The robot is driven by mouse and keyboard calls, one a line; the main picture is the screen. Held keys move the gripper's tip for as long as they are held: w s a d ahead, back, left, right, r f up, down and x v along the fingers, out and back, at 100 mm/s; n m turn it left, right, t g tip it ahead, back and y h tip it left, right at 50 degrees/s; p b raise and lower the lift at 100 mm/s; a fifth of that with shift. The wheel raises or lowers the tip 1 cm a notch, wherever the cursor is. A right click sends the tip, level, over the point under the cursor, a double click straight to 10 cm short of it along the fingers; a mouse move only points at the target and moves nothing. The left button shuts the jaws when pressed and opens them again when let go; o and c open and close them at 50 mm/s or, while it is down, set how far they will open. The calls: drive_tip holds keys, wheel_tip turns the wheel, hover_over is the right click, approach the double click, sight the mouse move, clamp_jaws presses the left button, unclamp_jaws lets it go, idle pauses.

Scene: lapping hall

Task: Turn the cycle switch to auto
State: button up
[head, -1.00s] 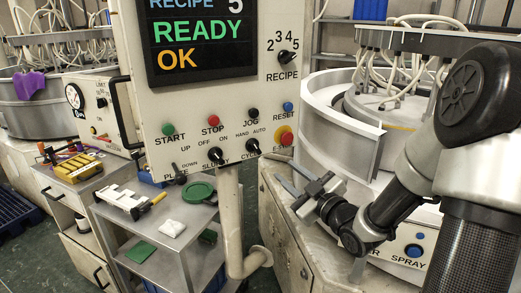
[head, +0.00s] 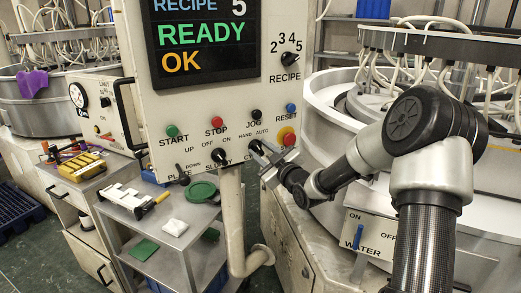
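The cycle switch (head: 255,146) is a black knob low on the right part of the white control panel, under the JOG button, with HAND and AUTO marked above it. Its label below is mostly hidden by my gripper. My gripper (head: 260,153) is at the switch, coming from the lower right, with its fingertips at or around the knob. I cannot tell whether the fingers touch the knob or have closed on it. Which mark the knob points to is too small and too covered to tell.
Close by on the panel are the black slurry switch (head: 220,156), the red-and-yellow emergency stop (head: 286,137), the blue reset button (head: 291,108) and the recipe knob (head: 290,59). A screen (head: 204,40) reads READY, OK. A metal trolley (head: 145,215) stands below left.

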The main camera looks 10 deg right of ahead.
drive_tip(key=shift+w, duration=0.2)
drive_tip(key=shift+c, duration=0.2)
clamp_jaws()
drive_tip(key=shift+m, duration=0.3)
drive_tip(key=shift+m+b, duration=0.55)
drive_tip(key=shift+m, duration=0.35)
drive_tip(key=m, duration=0.9)
drive_tip(key=shift+w+d, duration=0.1)
drive_tip(key=shift+d, duration=0.2)
drive_tip(key=shift+f+m, duration=0.1)
drive_tip(key=shift+m, duration=0.3)
